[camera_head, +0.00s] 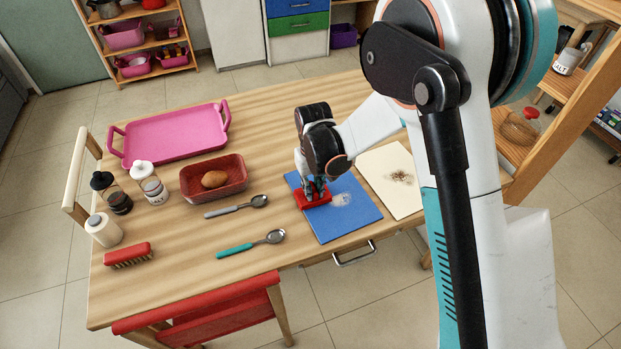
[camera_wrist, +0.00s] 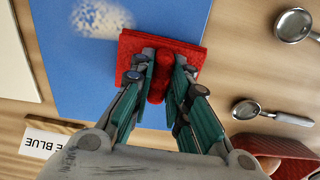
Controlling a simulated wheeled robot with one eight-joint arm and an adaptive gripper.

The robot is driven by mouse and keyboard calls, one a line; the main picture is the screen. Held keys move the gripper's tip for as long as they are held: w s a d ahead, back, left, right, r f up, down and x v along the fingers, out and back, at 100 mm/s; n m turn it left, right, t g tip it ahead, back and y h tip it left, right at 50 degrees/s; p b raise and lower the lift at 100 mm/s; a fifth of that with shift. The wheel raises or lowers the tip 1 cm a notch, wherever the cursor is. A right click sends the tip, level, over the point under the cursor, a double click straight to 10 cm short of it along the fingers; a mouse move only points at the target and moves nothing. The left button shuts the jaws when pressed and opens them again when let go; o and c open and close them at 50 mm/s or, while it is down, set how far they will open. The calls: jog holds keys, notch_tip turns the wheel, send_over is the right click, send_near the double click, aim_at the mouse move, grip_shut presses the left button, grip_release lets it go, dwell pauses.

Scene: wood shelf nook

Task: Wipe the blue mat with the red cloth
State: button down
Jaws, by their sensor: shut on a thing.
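The blue mat (camera_head: 345,217) lies on the wooden table, to the left of a cream mat. A pale, speckled patch (camera_head: 341,199) is on the blue mat; it also shows in the wrist view (camera_wrist: 97,17). My gripper (camera_head: 315,184) is over the blue mat's left part, pointing down. It is shut on the red cloth (camera_head: 312,199), pinching a raised fold of it. My gripper (camera_wrist: 161,85) hides part of the cloth there.
The cream mat (camera_head: 385,165) has a dark brown patch. Two spoons (camera_head: 240,207) (camera_head: 254,244) lie left of the blue mat. A red basket (camera_head: 197,192) holds a brown object. A pink tray (camera_head: 174,138), two shakers and a red brush (camera_head: 128,255) stand further left.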

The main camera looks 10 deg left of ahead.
aim_at(314, 188)
jog(key=r, duration=0.3)
jog(key=shift+w+d+p, duration=0.1)
jog(key=shift+d+p, duration=0.15)
jog(key=shift+p, duration=0.15)
jog(key=shift+a+r+p, duration=0.15)
jog(key=shift+r+p, duration=0.25)
jog(key=shift+r, duration=0.3)
jog(key=shift+r+p, duration=0.9)
jog(key=shift+r, duration=0.85)
